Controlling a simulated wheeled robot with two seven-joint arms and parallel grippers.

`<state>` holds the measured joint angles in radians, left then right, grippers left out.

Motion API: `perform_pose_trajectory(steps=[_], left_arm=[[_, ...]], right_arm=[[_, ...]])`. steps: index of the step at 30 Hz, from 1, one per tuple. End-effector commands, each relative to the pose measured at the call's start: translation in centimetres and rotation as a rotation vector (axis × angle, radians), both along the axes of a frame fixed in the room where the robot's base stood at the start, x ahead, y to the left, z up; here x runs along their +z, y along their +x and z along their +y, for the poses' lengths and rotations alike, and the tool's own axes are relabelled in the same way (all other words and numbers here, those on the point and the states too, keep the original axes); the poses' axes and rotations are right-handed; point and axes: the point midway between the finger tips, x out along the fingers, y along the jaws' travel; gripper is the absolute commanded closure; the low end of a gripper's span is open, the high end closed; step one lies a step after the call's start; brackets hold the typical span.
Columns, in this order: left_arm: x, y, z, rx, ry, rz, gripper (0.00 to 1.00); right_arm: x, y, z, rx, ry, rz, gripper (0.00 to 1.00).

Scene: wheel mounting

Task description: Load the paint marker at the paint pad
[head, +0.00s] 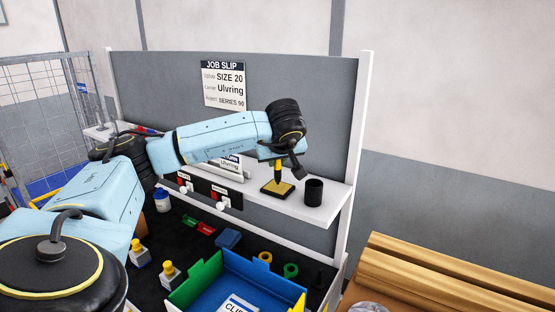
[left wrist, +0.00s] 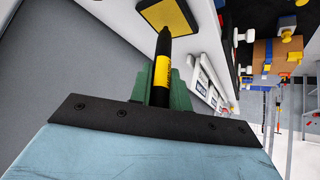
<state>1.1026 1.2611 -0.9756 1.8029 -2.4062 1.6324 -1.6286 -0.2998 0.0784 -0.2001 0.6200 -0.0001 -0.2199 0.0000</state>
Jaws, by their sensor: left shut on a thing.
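The paint marker (head: 279,170) is black with a yellow band, held tip down by my left gripper (head: 280,160). In the left wrist view, the marker (left wrist: 161,72) stands between the green fingers of my left gripper (left wrist: 161,92). The paint pad (head: 277,188), a yellow square in a dark frame, lies on the white shelf directly below the marker. The pad also shows in the left wrist view (left wrist: 170,15), where the dark tip overlaps its edge. I cannot tell whether the tip touches the pad. My right gripper is out of view.
A black cup (head: 314,191) stands on the shelf (head: 318,213) just right of the pad. A grey panel with a job slip (head: 223,85) rises behind. Below are a blue bin (head: 245,275), coloured rings (head: 291,270) and small yellow-topped bottles (head: 169,272).

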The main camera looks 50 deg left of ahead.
Motion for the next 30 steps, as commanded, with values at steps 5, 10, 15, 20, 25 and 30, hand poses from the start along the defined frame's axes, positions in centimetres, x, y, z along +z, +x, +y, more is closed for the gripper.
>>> perform_pose_trajectory(steps=[5,10,15,20,25,30], left_arm=[[-0.27,0.00,0.00,0.000,0.000,0.000,1.00],[-0.48,0.00,0.00,0.000,0.000,0.000,1.00],[-0.69,0.00,0.00,0.000,0.000,0.000,1.00],[-0.87,0.00,0.00,0.000,0.000,0.000,1.00],[-0.98,0.00,0.00,0.000,0.000,0.000,1.00],[-1.00,-0.01,0.00,0.000,0.000,0.002,1.00]], right_arm=[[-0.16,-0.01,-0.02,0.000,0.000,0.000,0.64],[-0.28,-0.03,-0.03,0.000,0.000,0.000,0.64],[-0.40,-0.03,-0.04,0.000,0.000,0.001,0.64],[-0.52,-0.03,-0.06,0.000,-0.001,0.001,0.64],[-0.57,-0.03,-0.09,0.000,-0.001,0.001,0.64],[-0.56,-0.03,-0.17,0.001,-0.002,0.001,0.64]])
